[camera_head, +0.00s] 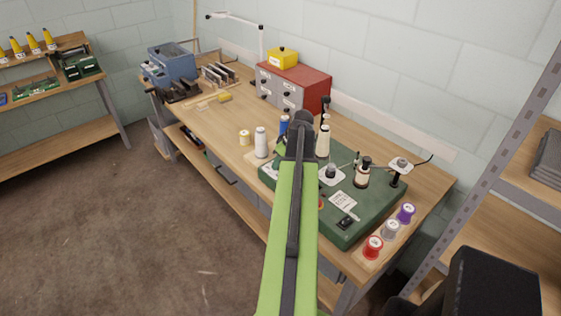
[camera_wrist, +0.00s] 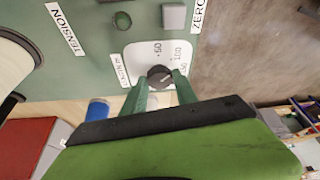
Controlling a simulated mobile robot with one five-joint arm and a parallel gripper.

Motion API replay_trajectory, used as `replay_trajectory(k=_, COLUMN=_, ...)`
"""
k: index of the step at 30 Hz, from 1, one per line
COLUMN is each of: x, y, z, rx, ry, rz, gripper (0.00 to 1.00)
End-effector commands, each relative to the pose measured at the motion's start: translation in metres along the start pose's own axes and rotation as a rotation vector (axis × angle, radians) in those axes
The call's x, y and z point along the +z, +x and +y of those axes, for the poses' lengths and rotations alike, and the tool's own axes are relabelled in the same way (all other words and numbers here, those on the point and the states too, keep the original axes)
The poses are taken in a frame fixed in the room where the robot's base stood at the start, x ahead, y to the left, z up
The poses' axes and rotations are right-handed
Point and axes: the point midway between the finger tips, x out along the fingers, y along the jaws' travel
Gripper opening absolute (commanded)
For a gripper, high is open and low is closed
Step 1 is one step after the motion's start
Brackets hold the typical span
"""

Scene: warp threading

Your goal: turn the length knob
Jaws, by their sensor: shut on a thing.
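The length knob (camera_wrist: 160,76) is a small black dial on a white plate (camera_wrist: 146,53) marked 50, 100 and 150 in the wrist view. A small label beside the plate is too blurred to read surely. My gripper (camera_wrist: 158,82) has its two green fingers on either side of the knob, shut on it. The plate is set in the green machine (camera_head: 340,232), which stands on the workbench (camera_head: 195,110) in the head view. My green arm hides part of the machine there, and my fingertips and the knob do not show in that view.
Beside the knob are a round button (camera_wrist: 121,20), a grey square button (camera_wrist: 174,16), and TENSION and ZERO labels. A white spool (camera_head: 261,142) stands left of my arm. Red (camera_head: 373,247), grey and purple spools stand at the right. A red drawer box (camera_head: 292,85) is behind.

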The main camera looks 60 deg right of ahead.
Motion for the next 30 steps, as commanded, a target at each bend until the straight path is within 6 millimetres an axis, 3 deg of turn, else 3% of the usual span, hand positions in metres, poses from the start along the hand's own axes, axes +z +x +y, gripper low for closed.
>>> replay_trajectory(k=12, x=0.0032, y=-0.0009, z=0.0013, rx=0.000, ry=-0.003, rz=-0.007, gripper=0.00)
replay_trajectory(k=13, x=0.0031, y=-0.0009, z=0.0013, rx=0.000, ry=-0.003, rz=-0.007, gripper=0.38)
replay_trajectory(k=17, x=0.0022, y=-0.0007, z=0.0010, rx=0.000, ry=-0.003, rz=-0.005, gripper=0.55)
replay_trajectory(k=30, x=-0.0002, y=-0.0088, z=0.0005, rx=0.000, ry=-0.003, rz=-0.002, gripper=0.56)
